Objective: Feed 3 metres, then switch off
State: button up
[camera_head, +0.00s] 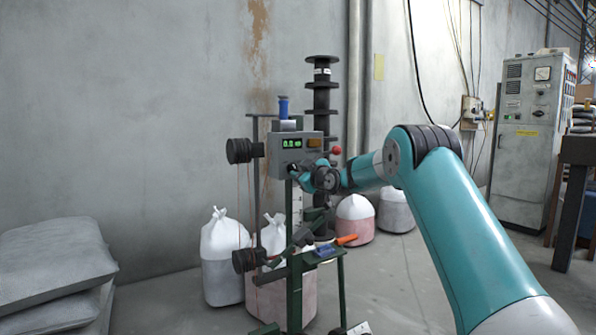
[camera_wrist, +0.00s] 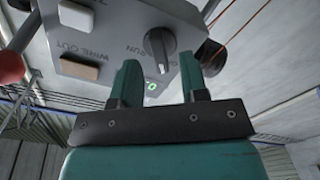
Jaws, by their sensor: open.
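The grey control box (camera_head: 297,150) stands on the green machine frame. Its green display (camera_head: 291,143) seems to read 0.0 m; a green digit also shows in the wrist view (camera_wrist: 151,87). An orange button (camera_head: 314,143) is beside the display. A red ball (camera_head: 336,150) is at the box's right side. In the wrist view a dark rotary knob (camera_wrist: 160,46) with a pale pointer line sits beside a "RUN" label. My gripper (camera_wrist: 159,62) is open, its two fingers facing the box, with the knob in line with the gap. Whether they touch it cannot be told.
Copper-coloured wire (camera_wrist: 245,22) runs at the right of the wrist view. A dark spool (camera_head: 240,151) is left of the box. White sacks (camera_head: 225,235) stand behind the frame. An orange-handled tool (camera_head: 346,239) lies on the low shelf. Grey sacks (camera_head: 55,260) lie at left.

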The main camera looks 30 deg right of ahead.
jog(key=shift+w, duration=1.05)
grip_shut()
